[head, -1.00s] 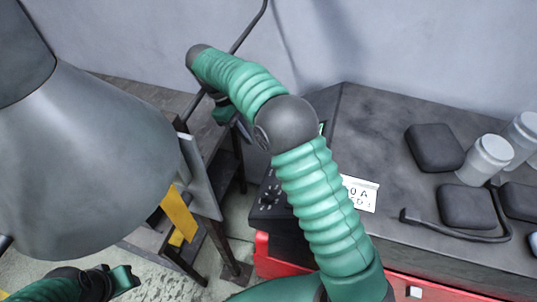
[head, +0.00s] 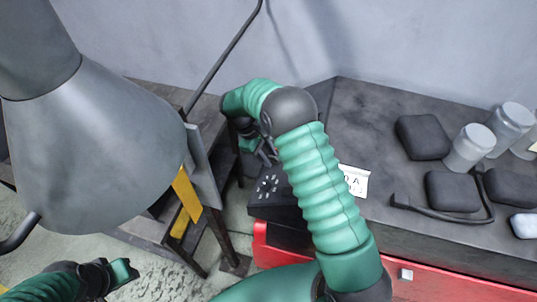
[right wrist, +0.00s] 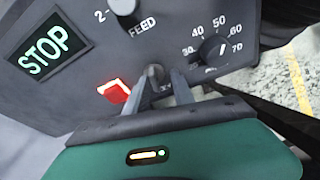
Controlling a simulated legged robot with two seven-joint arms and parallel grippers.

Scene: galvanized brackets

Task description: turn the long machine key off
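The dark control panel (right wrist: 75,100) fills the right wrist view. A grey rounded piece, probably the machine key (right wrist: 154,76), stands out low on the panel between a red lit switch (right wrist: 115,91) and a numbered dial (right wrist: 210,48). My right gripper (right wrist: 160,83) has its two grey fingers apart, one on each side of this piece; I cannot tell whether they touch it. In the head view my right gripper (head: 264,152) is at the black control box (head: 273,193), and the key is too small to make out. My left gripper (head: 118,274) is at the lower left, away from the panel; its fingers are unclear.
A STOP sign (right wrist: 46,49) and a FEED knob (right wrist: 123,6) are on the panel. A large grey hood (head: 100,150) stands at the left. Jars (head: 470,148) and dark pads (head: 422,137) lie on the grey bench top (head: 365,110) at the right.

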